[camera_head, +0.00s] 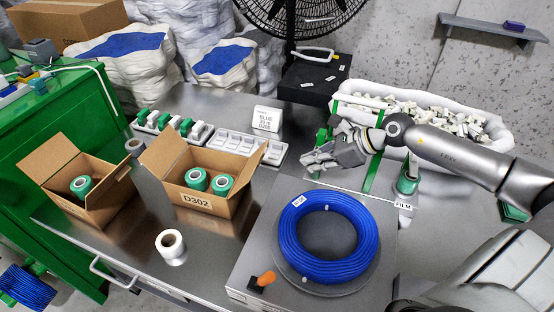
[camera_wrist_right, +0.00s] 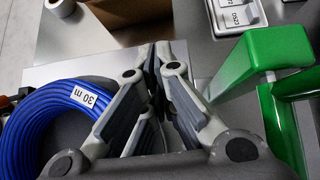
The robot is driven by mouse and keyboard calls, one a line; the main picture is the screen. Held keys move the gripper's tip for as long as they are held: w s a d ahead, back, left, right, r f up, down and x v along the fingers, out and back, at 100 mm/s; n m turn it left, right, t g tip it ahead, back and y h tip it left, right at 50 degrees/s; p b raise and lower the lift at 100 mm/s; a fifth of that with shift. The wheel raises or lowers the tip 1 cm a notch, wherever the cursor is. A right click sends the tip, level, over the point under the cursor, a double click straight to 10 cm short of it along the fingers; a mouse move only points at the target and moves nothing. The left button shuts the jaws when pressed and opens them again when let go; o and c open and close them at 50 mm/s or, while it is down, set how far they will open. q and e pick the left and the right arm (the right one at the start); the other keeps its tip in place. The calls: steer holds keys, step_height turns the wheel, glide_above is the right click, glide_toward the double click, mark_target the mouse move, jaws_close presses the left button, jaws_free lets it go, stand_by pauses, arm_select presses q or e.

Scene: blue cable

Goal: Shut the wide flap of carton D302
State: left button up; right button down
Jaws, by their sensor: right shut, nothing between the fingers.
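Carton D302 (camera_head: 212,205) stands open on the steel bench, with two green-and-white rolls (camera_head: 208,181) inside. A broad flap (camera_head: 165,152) stands up at its left, and another flap (camera_head: 247,168) stands up tilted at its right. I cannot tell for sure which is the wide one. My right gripper (camera_head: 305,161) is over the bench to the right of the carton, clear of both flaps. In the right wrist view its fingers (camera_wrist_right: 155,58) are together and empty. A brown cardboard piece (camera_wrist_right: 125,12) shows at the top there. My left gripper is not in view.
A blue cable coil (camera_head: 290,237) lies on a raised steel plate in front of my right gripper. A second open carton (camera_head: 90,203) stands left of D302. A white roll (camera_head: 171,245) stands in front. White trays (camera_head: 232,142) and a sign (camera_head: 266,120) are behind. A green frame (camera_head: 374,170) stands right of the gripper.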

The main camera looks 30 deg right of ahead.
steer(key=p+x, duration=0.1)
steer(key=x, duration=0.7)
steer(key=shift+w+a, duration=0.2)
steer(key=shift+w+a+r+p, duration=0.75)
steer(key=shift+w+a+r, duration=0.2)
steer(key=shift+w+a, duration=0.25)
steer(key=shift+r, duration=0.1)
steer(key=shift+w+r+g+p, duration=0.15)
steer(key=shift+r+g+p, duration=0.15)
steer(key=shift+p, duration=0.35)
